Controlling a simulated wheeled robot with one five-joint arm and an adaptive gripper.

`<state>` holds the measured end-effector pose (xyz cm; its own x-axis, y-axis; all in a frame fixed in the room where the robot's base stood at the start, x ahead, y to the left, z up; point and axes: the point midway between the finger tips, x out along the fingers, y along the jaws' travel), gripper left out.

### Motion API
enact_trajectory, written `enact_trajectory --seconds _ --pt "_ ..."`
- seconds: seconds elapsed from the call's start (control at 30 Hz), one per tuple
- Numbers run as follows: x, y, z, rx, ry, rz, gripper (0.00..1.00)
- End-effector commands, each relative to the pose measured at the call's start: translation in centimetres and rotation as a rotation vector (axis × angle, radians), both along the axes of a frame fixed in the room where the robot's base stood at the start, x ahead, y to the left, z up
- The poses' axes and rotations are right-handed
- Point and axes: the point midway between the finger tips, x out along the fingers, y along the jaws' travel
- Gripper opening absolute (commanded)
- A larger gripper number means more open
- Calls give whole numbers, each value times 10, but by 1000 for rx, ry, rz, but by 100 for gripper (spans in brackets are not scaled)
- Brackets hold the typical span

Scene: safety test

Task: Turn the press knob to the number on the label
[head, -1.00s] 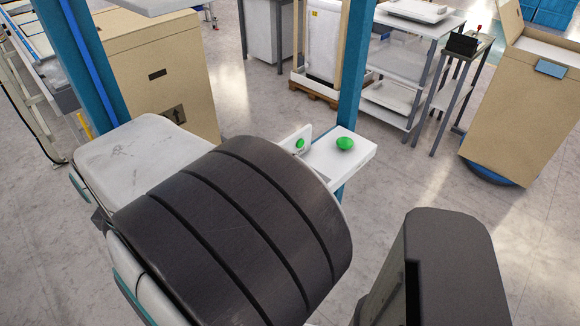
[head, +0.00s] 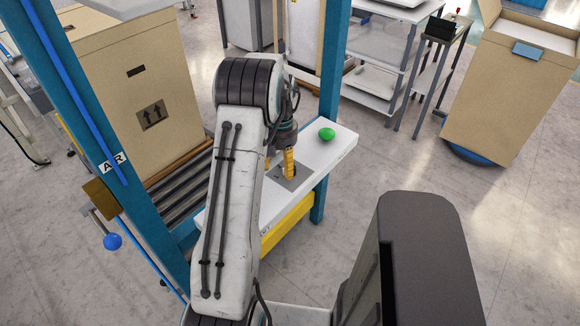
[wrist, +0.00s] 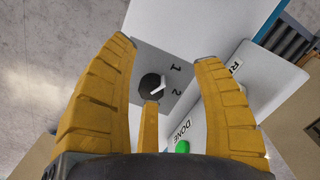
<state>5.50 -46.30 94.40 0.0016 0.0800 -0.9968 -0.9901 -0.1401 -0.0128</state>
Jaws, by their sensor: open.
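My gripper (head: 289,168) has yellow fingers and reaches down over a grey plate (head: 300,181) on a white panel (head: 335,152). In the wrist view my gripper (wrist: 163,52) is open. The black knob (wrist: 150,82) with a white pointer lies between its fingers, and a third finger is close below it; I cannot tell whether they touch. The numerals 1 (wrist: 175,68) and 2 (wrist: 176,93) are beside the knob. The pointer slants up and right; its exact setting is unclear. A label giving a number is not readable in either view.
A green button (head: 327,134) stands on the panel, and it shows by the DONE label (wrist: 182,132) in the wrist view. Blue posts (head: 334,75) flank the panel. A lever with a blue ball (head: 112,241) is left. Cardboard boxes (head: 135,95) stand behind.

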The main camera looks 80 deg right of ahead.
Motion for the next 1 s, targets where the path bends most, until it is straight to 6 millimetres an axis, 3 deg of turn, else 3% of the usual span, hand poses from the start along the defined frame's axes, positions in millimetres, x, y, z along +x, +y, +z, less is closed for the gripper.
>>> enact_trajectory --seconds 0.1,0.3,0.47,1.0 --pt "-15 -25 -1 -34 -1 8 61" --pt "-20 -46 6 -71 -3 63 61" --pt "-20 -49 -2 -77 -3 87 61" --pt "-20 -49 -58 -77 -3 87 61"
